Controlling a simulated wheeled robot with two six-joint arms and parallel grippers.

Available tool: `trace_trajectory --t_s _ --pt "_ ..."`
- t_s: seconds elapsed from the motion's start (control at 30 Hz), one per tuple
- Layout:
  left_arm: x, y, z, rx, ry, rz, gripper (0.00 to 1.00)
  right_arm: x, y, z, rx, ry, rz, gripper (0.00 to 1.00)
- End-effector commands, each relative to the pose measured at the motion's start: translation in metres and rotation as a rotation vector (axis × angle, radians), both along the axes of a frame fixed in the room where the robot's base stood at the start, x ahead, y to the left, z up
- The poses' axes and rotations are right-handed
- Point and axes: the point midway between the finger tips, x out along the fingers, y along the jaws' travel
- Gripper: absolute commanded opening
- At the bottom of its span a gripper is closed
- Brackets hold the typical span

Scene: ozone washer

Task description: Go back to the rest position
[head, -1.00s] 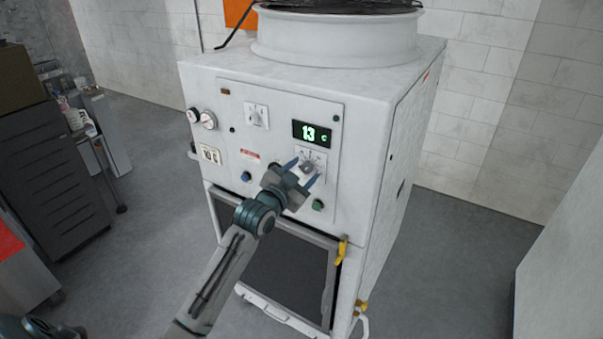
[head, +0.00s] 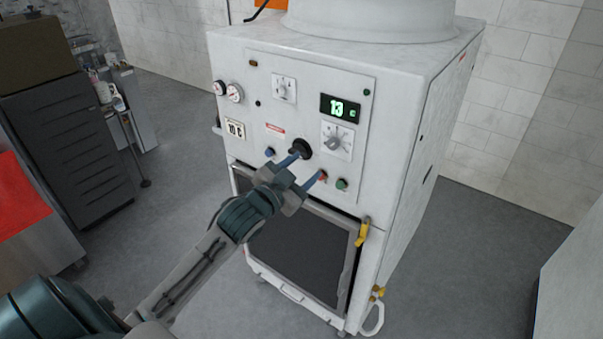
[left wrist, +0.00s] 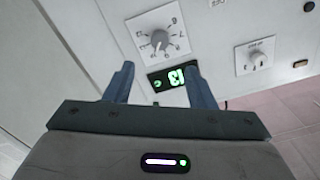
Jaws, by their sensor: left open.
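My left gripper (head: 303,166) is open and empty in front of the control panel of the white ozone washer (head: 415,130). In the head view its blue fingers overlap the lower part of the panel, close to a black round knob (head: 301,148) and a red button (head: 322,175). The grey dial (head: 336,142) below the green display reading 13 (head: 341,107) stands clear of the fingers. In the left wrist view the open fingers (left wrist: 160,85) show with the dial (left wrist: 159,38) and display (left wrist: 174,78) beyond them. My right gripper is not in view.
The washer has a dark front panel (head: 300,255) below and a yellow handle (head: 362,232) at its right. A dark drawer cabinet (head: 68,140) and a red-topped unit (head: 22,200) stand at the left. Grey floor (head: 190,130) lies open between them and the washer.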

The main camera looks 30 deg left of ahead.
Motion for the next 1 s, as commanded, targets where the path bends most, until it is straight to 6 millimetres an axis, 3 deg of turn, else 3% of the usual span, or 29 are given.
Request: trace_trajectory --t_s 0.53,0.67,0.77,0.87,1.0 --pt "-0.002 0.000 0.000 0.000 0.000 0.000 0.50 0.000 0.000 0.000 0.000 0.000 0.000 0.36" --pt "0.003 0.006 -0.017 -0.008 0.028 0.014 0.50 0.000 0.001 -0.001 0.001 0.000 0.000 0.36" --pt "0.014 0.019 -0.059 -0.027 0.097 0.048 0.50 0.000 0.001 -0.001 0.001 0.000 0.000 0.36" --pt "0.023 0.038 -0.126 -0.053 0.199 0.096 0.50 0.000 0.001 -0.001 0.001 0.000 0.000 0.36" --pt "0.018 0.060 -0.232 -0.087 0.356 0.164 0.50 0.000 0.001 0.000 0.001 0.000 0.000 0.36"
